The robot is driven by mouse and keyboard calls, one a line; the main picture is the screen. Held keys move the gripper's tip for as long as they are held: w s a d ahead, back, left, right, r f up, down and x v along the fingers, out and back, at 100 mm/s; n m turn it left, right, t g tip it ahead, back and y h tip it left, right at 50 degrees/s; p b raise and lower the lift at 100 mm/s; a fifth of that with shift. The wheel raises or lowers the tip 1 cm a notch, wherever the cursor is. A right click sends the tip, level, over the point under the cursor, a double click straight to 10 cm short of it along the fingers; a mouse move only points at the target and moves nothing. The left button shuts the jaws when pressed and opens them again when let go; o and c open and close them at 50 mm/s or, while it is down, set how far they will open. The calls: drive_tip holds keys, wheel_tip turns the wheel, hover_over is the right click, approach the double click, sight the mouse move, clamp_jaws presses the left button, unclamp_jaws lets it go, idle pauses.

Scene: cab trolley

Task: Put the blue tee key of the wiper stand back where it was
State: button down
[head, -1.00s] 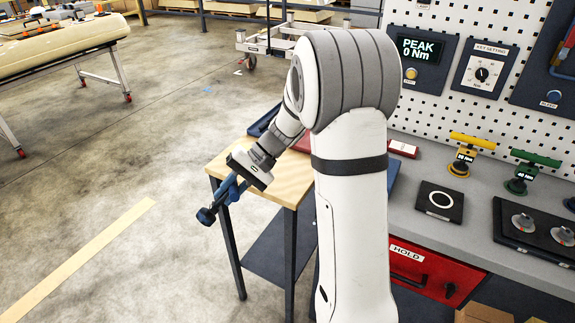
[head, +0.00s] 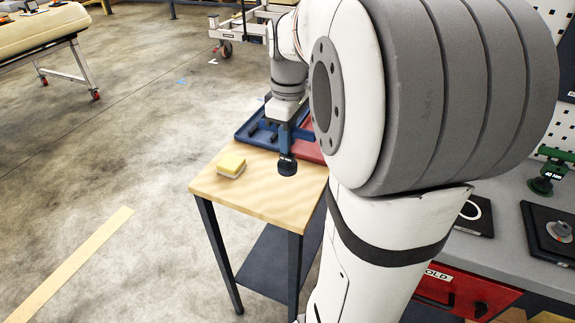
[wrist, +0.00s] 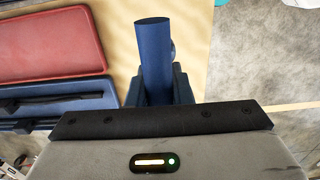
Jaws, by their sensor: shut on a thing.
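The blue tee key (head: 286,153) is held in my gripper (head: 286,132), hanging down with its dark end low, over the small wooden table. In the wrist view the key's blue shaft (wrist: 154,50) stands between the shut jaws (wrist: 162,88), with part of a crosspiece showing at its right. My arm hides much of the bench in the head view. No blue stand for the key can be made out in the current frames.
The wooden table (head: 235,188) carries a yellow sponge (head: 231,164), a blue tray (head: 243,131) with dark tools and a red tray (head: 309,151). On the grey bench at right are a green tee key (head: 550,155) and a black pad (head: 474,216). Open floor lies left.

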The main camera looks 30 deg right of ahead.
sight(287, 163)
wheel_tip(287, 163, down, 6)
drive_tip(key=shift+f, duration=0.1)
drive_tip(key=c, duration=1.3)
unclamp_jaws()
wheel_tip(287, 163, up, 11)
drive_tip(key=shift+w+r+p, duration=0.1)
drive_tip(key=shift+r+p, duration=0.1)
drive_tip(key=shift+p, duration=0.25)
drive_tip(key=shift+a+r, duration=0.1)
drive_tip(key=shift+r, duration=0.05)
drive_tip(key=s+a+f+m+t, duration=0.2)
drive_tip(key=s+a+f+m, duration=0.5)
drive_tip(key=s+a+f, duration=0.4)
drive_tip(key=shift+s+a+f+m, duration=0.15)
drive_tip(key=shift+s+a+m, duration=0.15)
drive_tip(key=shift+s, duration=0.15)
